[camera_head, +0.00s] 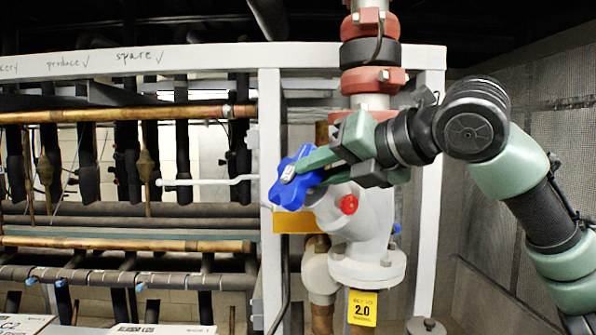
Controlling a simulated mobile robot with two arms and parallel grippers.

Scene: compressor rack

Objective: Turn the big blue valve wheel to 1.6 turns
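The big blue valve wheel (292,192) sits on the left end of a white valve body (362,222), with a pale hub at its centre. My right gripper (312,170) comes in from the right, and its green fingers reach the wheel's right side. The upper finger overlaps the rim near the hub. Part of the rim lies behind the fingers, so I cannot tell whether they are closed on it. My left gripper is not in view.
A yellow tag (362,308) reading 2.0 hangs below the valve. A red knob (348,205) is on the valve body. A white frame post (270,120) stands close behind the wheel. A white lever (210,181) and copper pipes (120,114) are to the left.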

